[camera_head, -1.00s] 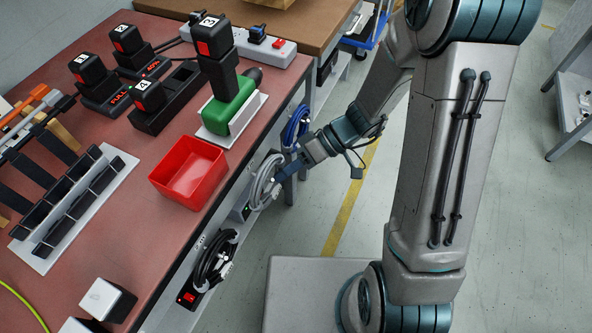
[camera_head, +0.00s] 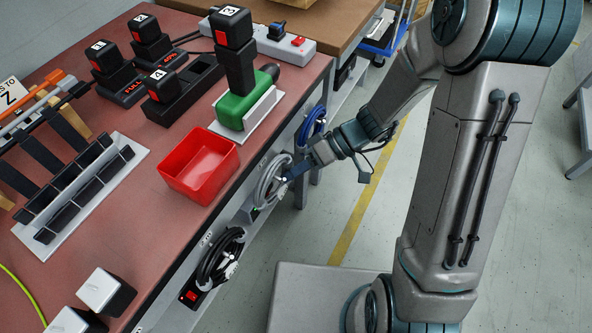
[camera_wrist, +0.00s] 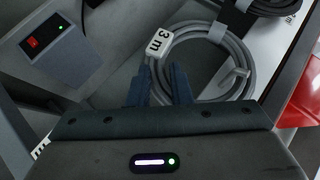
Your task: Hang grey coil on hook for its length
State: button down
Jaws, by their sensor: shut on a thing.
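The grey coil (camera_head: 268,184) hangs in my gripper (camera_head: 294,168) beside the front edge of the red-topped bench. The wrist view shows the coil (camera_wrist: 246,62) as loose loops with pale ties and a white "3 m" tag. My gripper's two dark fingers (camera_wrist: 160,84) are at the near side of the loops, by the tag, and are shut on the coil. The coil lies close to the pale panel under the bench top.
A blue coil (camera_head: 313,122) hangs farther along the bench front, and a black coil (camera_head: 217,260) nearer. A red switch box (camera_wrist: 50,42) is close by in the wrist view. A red bin (camera_head: 199,166) stands on the bench above.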

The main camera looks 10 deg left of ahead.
jog(key=c, duration=1.2)
grip_release()
jog(key=shift+c, duration=0.2)
jog(key=p+v, duration=0.3)
jog(key=v, duration=1)
jog(key=shift+w+d, duration=0.2)
jog(key=shift+d, duration=0.15)
jog(key=shift+r, duration=0.15)
jog(key=s+d+r+m+t+h+p, duration=0.2)
jog(key=s+d+r+m+h+p, duration=0.1)
jog(key=r+p, duration=0.5)
jog(key=s+d+r+m+t+h+p, duration=0.2)
jog(key=r+p, duration=0.6)
jog(key=r, duration=0.6)
jog(key=s+d+r+m+t+h+p, duration=0.3)
jog(key=s+d+r+m+h+p, duration=0.1)
jog(key=r+p, duration=0.5)
jog(key=shift+s+d+r+m+h, duration=0.25)
jog(key=shift+r+m+h, duration=0.45)
jog(key=shift+r+m, duration=0.45)
jog(key=shift+r, duration=0.1)
